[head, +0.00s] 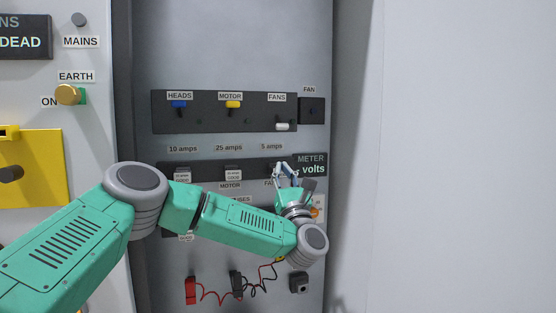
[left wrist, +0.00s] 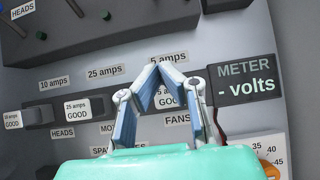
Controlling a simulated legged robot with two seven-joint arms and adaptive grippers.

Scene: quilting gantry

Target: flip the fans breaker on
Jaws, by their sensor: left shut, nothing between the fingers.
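The fans breaker (head: 282,127) has a white lever under the FANS label, at the right end of the upper black strip in the head view. Its lever sits low, while the blue heads lever (head: 179,104) and the yellow motor lever (head: 233,104) sit high. My left gripper (head: 287,166) is below the fans breaker and apart from it, in front of the fuse row. In the left wrist view its fingertips (left wrist: 161,60) meet, with nothing between them. The fans breaker is outside the left wrist view. My right gripper does not show.
The fuse strip (head: 206,171) lies below the breakers, partly behind my left arm. The meter (head: 311,165) reads "- volts" just right of the gripper. A black FAN box (head: 311,110) is right of the breaker. Red and black leads (head: 236,284) hang below. Bare wall fills the right.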

